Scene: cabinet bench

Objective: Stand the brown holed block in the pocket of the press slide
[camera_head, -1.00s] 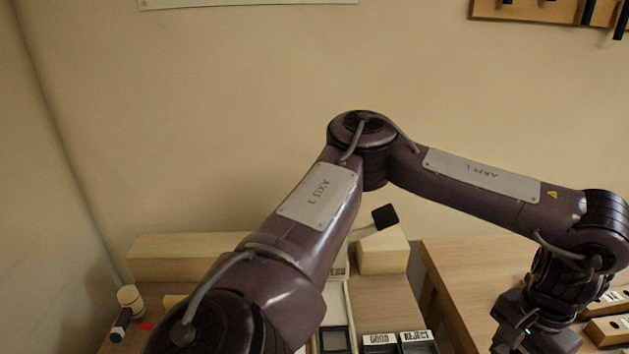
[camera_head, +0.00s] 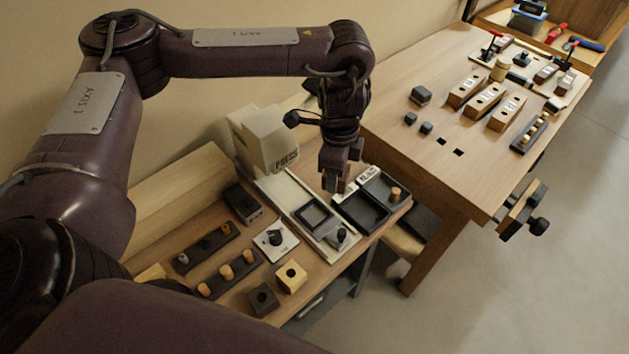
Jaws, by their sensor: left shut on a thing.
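My left gripper (camera_head: 335,188) hangs fingers-down over the back end of the trays, to the right of the press slide. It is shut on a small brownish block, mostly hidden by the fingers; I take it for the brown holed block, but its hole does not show. The press slide (camera_head: 290,193) is a pale plate running out from the white press (camera_head: 265,142). Its dark square pocket (camera_head: 314,216) looks empty, and a black knob (camera_head: 341,236) stands at its front end. My right gripper is not in view.
A dark holed block (camera_head: 263,299) and a yellow holed block (camera_head: 291,276) sit at the bench front. Dark racks with pegs (camera_head: 228,273) stand left. A dark tray (camera_head: 361,211) and the REJECT tray (camera_head: 387,190) lie right of the slide. A wooden workbench (camera_head: 400,140) stands further right.

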